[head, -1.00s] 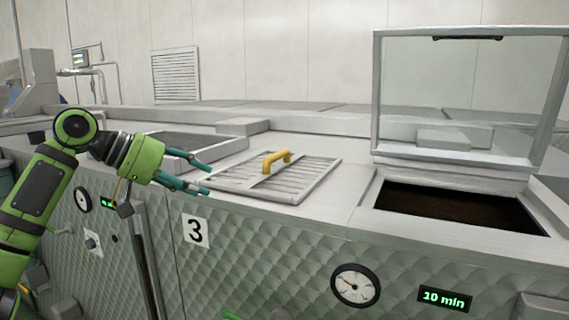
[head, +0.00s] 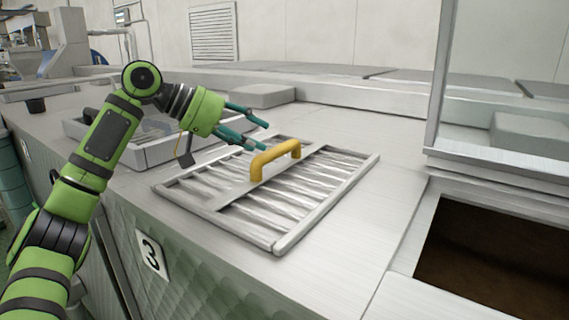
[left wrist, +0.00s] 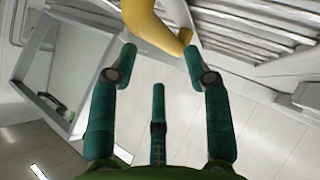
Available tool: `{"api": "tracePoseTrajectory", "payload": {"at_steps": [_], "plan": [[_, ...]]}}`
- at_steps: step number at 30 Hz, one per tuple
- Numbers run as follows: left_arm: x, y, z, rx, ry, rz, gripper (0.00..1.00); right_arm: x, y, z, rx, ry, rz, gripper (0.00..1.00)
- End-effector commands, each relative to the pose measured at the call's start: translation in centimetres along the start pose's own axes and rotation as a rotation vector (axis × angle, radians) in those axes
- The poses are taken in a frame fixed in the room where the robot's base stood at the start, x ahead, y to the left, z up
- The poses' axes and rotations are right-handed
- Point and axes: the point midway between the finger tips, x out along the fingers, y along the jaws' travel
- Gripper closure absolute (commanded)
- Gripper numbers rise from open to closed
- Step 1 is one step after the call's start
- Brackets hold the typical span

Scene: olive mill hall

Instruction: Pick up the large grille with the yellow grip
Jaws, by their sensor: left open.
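The large grille (head: 330,196) lies flat on the metal top, a slatted steel frame with an arched yellow grip (head: 276,158) across its middle bar. My left gripper (head: 258,135) is open and empty, its teal fingers pointing at the grip from the left, just short of it. In the left wrist view, the yellow grip (left wrist: 150,25) shows just ahead of the spread fingertips (left wrist: 160,50), and part of the grille's slats (left wrist: 260,25) shows at upper right. I cannot tell whether a fingertip touches the grip. My right gripper is out of view.
An open hatch (head: 495,255) with dark brown contents lies at right, its raised transparent lid (head: 440,90) behind it. A shallow metal-framed recess (head: 150,155) lies behind my left arm. A low grey block (head: 262,96) stands behind the gripper. The top right of the grille is clear.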

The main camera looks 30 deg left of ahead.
Motion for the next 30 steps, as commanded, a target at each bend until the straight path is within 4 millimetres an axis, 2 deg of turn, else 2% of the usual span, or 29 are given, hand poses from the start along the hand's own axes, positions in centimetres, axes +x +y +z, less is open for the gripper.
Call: {"api": "tracePoseTrajectory", "payload": {"at_steps": [3,6,12,20,21,23,24,25,30], "plan": [[1.3,0.1,0.0,-0.001,-0.003,-0.001,0.51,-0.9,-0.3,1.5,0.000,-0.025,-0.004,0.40],[2.6,0.1,0.0,0.000,-0.006,-0.002,0.51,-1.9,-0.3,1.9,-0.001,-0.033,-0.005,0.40],[5.4,0.0,0.1,0.000,-0.003,-0.001,0.51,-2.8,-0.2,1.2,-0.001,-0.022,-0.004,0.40],[5.9,-0.1,0.2,0.001,-0.001,0.000,0.51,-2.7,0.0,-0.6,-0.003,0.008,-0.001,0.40],[5.9,-0.1,0.2,0.001,0.000,0.000,0.55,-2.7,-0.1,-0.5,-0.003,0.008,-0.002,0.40],[5.9,-0.1,0.2,0.001,0.000,0.000,0.79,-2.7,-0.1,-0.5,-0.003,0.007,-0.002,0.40],[5.9,-0.1,0.2,0.001,0.000,0.000,0.95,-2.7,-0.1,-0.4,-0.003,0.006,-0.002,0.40],[5.9,-0.1,0.2,0.001,0.000,0.000,1.00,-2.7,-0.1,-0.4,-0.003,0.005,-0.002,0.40],[5.9,-0.1,0.1,0.002,0.000,0.001,1.00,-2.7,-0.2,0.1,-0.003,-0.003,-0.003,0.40]]}}
